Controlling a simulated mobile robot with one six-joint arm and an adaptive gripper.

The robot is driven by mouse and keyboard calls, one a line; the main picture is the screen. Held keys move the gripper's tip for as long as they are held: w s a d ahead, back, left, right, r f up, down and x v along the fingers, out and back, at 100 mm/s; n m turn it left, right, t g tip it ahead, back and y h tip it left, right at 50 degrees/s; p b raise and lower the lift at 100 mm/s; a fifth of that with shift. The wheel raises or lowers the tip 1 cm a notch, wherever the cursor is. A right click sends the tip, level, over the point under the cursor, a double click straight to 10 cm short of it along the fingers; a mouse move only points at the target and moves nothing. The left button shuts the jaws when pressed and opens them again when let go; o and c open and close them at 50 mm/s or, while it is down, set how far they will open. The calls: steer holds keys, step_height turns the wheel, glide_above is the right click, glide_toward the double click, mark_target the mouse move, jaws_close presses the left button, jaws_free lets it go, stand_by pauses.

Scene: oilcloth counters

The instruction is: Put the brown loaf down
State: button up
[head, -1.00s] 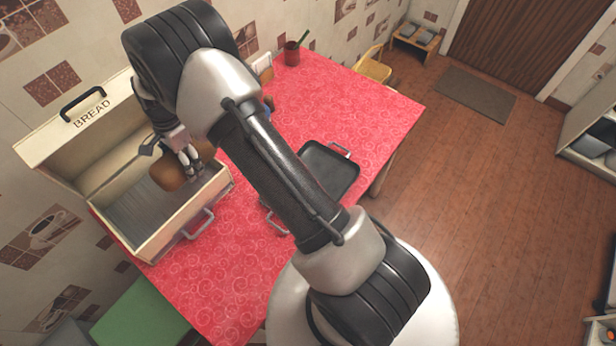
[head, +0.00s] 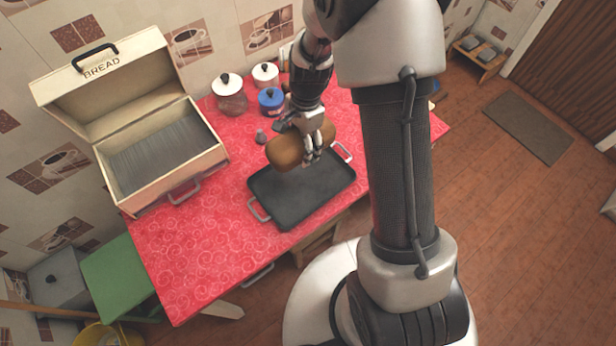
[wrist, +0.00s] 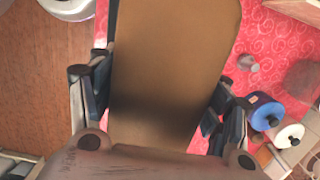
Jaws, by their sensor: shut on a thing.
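The brown loaf (head: 286,153) is held in my gripper (head: 308,148), over the back edge of the dark tray in the head view. The black tray (head: 290,205) has two grey handles and lies on the red cloth; nothing else shows on it. In the wrist view the loaf (wrist: 172,60) fills the middle, between the two fingers of my gripper (wrist: 155,110). I cannot tell exactly how high the loaf is above the tray. The bread box (head: 150,185) stands open at the left, and its inside looks empty.
A glass jar (head: 229,100), a white-lidded canister (head: 265,75) and a blue canister (head: 271,101) stand behind the tray. A small grey shaker (head: 261,137) is left of the loaf. The red cloth (head: 205,255) is bare at the front left.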

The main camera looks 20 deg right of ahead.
mark_target(300, 184)
step_height(300, 184, down, 18)
steer(key=b, duration=0.5)
steer(key=shift+w+r, duration=0.1)
steer(key=shift+r, duration=0.05)
steer(key=o, duration=1.4)
